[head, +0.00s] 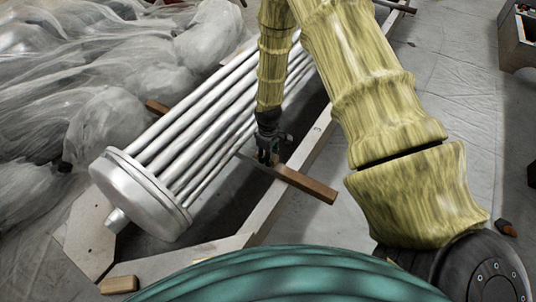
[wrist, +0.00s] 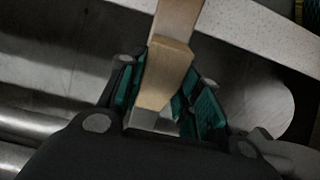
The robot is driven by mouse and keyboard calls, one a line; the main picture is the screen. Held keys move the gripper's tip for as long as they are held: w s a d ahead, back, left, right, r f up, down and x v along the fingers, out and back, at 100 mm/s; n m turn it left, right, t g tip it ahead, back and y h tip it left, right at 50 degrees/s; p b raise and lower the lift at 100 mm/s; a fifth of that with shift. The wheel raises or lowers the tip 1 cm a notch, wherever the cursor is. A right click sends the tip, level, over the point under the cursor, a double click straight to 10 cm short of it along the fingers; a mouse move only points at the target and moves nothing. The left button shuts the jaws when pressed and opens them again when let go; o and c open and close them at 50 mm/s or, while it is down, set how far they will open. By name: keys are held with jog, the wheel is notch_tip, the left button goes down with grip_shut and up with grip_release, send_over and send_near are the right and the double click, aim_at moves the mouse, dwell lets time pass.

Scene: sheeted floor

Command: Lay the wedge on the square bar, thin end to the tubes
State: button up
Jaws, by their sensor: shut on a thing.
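The silver tubes (head: 215,115) form a bundle with a round end cap (head: 140,195). The square bar (head: 308,184) is brown wood and sticks out to the right from beneath the tubes. My gripper (head: 268,157) is low beside the tubes, over the bar. In the wrist view my gripper (wrist: 160,105) has its green-padded fingers on both sides of a pale wooden wedge (wrist: 165,72). The bar (wrist: 178,16) runs away beyond the wedge at the top. I cannot tell whether the wedge touches the bar. The head view hides most of the wedge.
A pale timber frame (head: 300,150) runs alongside the tubes. Plastic-wrapped bundles (head: 100,65) fill the left. A small wooden block (head: 118,285) lies at the lower left, and a small dark-orange object (head: 505,228) on the floor at right. The sheeted floor right of my arm is mostly clear.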

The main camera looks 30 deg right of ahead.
jog(key=o, duration=1.1)
jog(key=shift+r, duration=0.15)
notch_tip(320, 180, up, 12)
jog(key=s+a+f+m, duration=0.2)
jog(key=s+a+f, duration=0.1)
jog(key=s+f, duration=0.5)
jog(key=s+a+f+m, duration=0.1)
jog(key=s+a+f, duration=0.2)
jog(key=s+f, duration=0.5)
jog(key=s+a+f+m, duration=0.1)
jog(key=s+a+m, duration=0.1)
jog(key=s, duration=0.8)
jog(key=s+a+m, duration=0.1)
jog(key=s+m, duration=0.1)
jog(key=s, duration=0.7)
notch_tip(320, 180, up, 25)
jog(key=p, duration=2.5)
